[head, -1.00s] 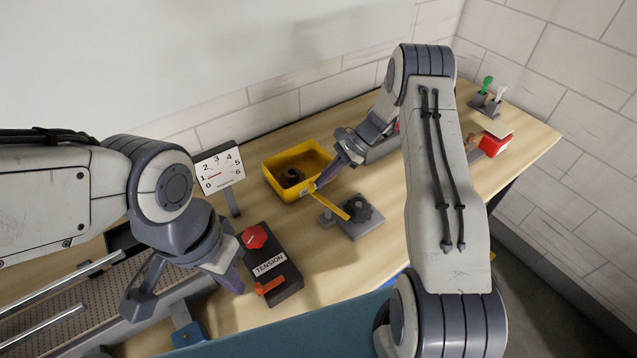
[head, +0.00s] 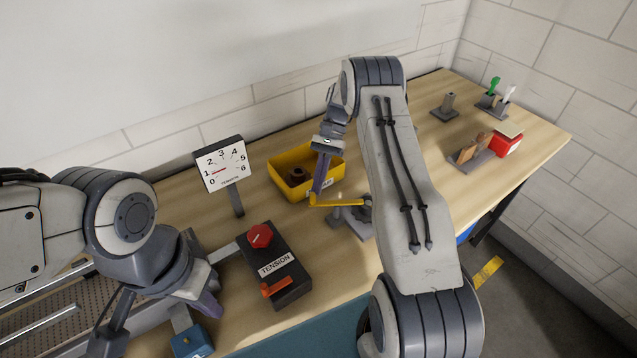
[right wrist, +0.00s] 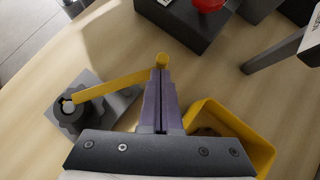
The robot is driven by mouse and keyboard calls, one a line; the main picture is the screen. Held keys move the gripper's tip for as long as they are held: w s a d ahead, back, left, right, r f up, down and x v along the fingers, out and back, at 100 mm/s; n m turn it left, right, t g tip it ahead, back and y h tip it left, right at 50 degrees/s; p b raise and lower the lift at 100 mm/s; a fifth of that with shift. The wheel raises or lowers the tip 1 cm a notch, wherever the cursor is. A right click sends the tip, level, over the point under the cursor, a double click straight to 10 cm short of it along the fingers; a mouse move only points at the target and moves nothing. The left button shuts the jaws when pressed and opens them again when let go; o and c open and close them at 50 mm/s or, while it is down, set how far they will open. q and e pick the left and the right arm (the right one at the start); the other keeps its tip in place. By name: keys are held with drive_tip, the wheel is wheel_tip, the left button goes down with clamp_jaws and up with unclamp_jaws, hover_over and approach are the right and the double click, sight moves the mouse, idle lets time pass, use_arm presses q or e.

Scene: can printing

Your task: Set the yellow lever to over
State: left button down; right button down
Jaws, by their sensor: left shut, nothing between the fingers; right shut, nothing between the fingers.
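The yellow lever (head: 338,203) extends left from a dark round hub on a grey base (head: 357,225), in front of the yellow bin. My left gripper (head: 210,305) is shut and empty, left of the tension box.
The yellow bin (head: 285,187) holds a brown part behind the lever. The tension box (head: 275,263) has a red knob and orange lever. A dial gauge (head: 222,165) stands behind it. A red box (head: 507,146) and small stands are at the far right.

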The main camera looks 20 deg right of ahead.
use_arm(q)
drive_tip(key=shift+f, duration=0.1)
use_arm(e)
drive_tip(key=shift+s+a+n, duration=0.1)
drive_tip(key=shift+a+n, duration=0.05)
drive_tip(key=shift+n, duration=0.25)
